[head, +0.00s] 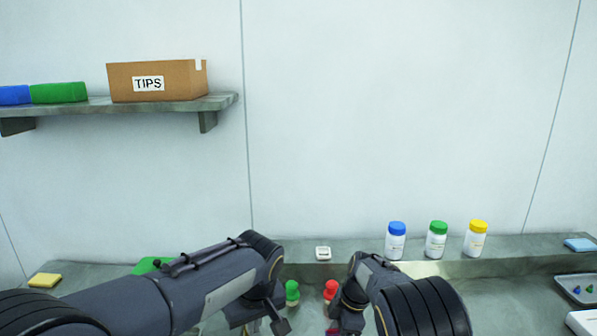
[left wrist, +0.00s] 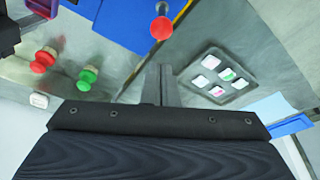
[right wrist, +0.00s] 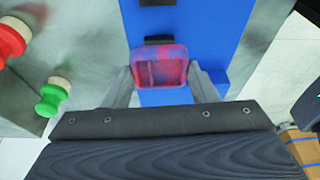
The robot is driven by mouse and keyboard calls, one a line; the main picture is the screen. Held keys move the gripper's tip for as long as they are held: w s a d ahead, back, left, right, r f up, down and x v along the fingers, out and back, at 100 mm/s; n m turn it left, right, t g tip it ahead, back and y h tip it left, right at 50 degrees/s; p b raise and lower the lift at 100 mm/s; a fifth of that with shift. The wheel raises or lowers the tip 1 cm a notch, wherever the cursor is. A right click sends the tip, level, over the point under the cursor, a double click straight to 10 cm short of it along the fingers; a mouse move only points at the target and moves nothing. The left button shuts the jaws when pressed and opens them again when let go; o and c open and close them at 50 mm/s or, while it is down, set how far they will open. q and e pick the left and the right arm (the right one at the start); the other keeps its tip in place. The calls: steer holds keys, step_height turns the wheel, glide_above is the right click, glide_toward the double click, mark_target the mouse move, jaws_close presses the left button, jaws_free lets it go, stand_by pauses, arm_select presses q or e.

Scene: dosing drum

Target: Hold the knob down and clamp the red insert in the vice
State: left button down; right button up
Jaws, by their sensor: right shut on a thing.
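The red insert (right wrist: 160,68), a small squarish block with a hollow face, sits between the fingers of my right gripper (right wrist: 163,88), which is shut on it. It is over the blue vice (right wrist: 190,22), in front of a black jaw piece (right wrist: 158,40); I cannot tell whether it touches the vice. My left gripper (left wrist: 163,72) is shut, with nothing seen between its fingers. A red ball knob (left wrist: 162,28) on a rod shows just beyond its fingertips. A red mushroom knob (left wrist: 42,60) and a green one (left wrist: 88,75) stand apart from it.
A grey tray (left wrist: 213,92) with several small pieces lies right of my left gripper in its wrist view. Bottles with blue (head: 396,227), green (head: 437,226) and yellow (head: 478,225) caps stand on the back ledge. A shelf (head: 222,101) at upper left holds a TIPS box (head: 180,82).

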arm_select(q)
steer(key=shift+f, duration=0.1)
stand_by(0.6)
steer(key=shift+s+x, duration=0.2)
steer(key=shift+x, duration=0.75)
steer(key=shift+d+f, duration=0.1)
steer(key=shift+f, duration=0.15)
steer(key=shift+x, duration=0.9)
steer(key=shift+s+d+f, duration=0.1)
steer(key=shift+s, duration=0.1)
steer(key=shift+s+x, duration=0.2)
steer(key=shift+x, duration=0.8)
steer(key=shift+d+f, duration=0.15)
steer(key=shift+f, duration=0.05)
steer(key=shift+s+d+x, duration=0.1)
steer(key=shift+s+x, duration=0.1)
steer(key=shift+x, duration=0.7)
steer(key=shift+s+d+x, duration=0.1)
steer(key=shift+s+x, duration=0.1)
steer(key=shift+x, duration=0.75)
steer(key=shift+s+d+x, duration=0.15)
steer(key=shift+x, duration=0.75)
steer(key=shift+f, duration=0.1)
arm_select(e)
steer(key=shift+f, duration=2.4)
